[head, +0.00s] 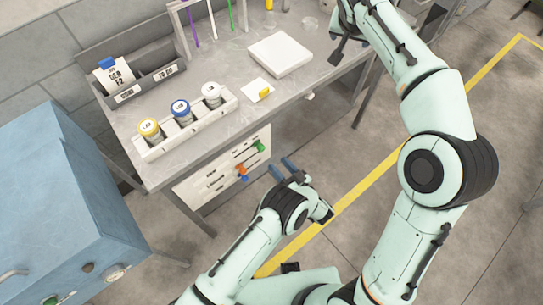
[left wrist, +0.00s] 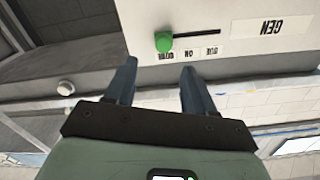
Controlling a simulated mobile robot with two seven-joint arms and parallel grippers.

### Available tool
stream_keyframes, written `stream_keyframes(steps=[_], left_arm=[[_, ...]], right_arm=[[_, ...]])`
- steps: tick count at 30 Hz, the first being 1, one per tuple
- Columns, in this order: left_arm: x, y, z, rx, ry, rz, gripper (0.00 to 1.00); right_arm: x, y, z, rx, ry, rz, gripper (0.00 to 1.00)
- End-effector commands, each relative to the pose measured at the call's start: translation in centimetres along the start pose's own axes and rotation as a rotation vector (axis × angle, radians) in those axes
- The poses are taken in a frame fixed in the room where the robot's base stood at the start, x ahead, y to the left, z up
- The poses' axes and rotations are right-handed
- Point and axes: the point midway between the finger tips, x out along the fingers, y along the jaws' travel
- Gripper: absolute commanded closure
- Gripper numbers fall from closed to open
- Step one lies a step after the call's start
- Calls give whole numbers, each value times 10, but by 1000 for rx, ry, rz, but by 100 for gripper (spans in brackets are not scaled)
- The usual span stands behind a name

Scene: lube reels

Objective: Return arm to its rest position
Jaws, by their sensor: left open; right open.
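My left gripper (head: 283,168) is open and empty in front of the bench, low and to the right of the white slider panel (head: 222,168). In the left wrist view its two blue-grey fingers (left wrist: 158,80) stand apart with nothing between them. Beyond them is the green knob (left wrist: 163,42) on its slot, beside a GEN label. The green knob also shows in the head view (head: 259,146), apart from the fingers. My right gripper (head: 340,47) is open near the bench's right edge, partly hidden by its own wrist; I see nothing held.
The grey bench (head: 225,100) holds a white rack (head: 190,125) with capped jars, a labelled bin (head: 150,80), a white square block (head: 280,54) and a card with a yellow piece (head: 258,91). A blue cabinet (head: 60,200) stands at left.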

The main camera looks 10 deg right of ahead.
Motion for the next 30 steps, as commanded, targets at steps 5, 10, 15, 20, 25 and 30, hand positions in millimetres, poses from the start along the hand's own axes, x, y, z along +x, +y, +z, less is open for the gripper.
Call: stream_keyframes(steps=[5, 10, 15, 20, 25, 30], left_arm=[[-18, 0, 0, 1, -1, 0, 46], [-21, 0, 0, 0, 0, -1, 46], [-21, 0, 0, 0, 0, -1, 46], [-21, 0, 0, 0, 0, -1, 46], [-21, 0, 0, 0, 0, -1, 46], [-21, 0, 0, 0, 0, -1, 46]], right_arm=[[0, 0, 0, 0, 0, 0, 29], [0, 0, 0, 0, 0, 0, 29], [0, 0, 0, 0, 0, 0, 29], [0, 0, 0, 0, 0, 0, 29], [0, 0, 0, 0, 0, 0, 29], [0, 0, 0, 0, 0, 0, 29]])
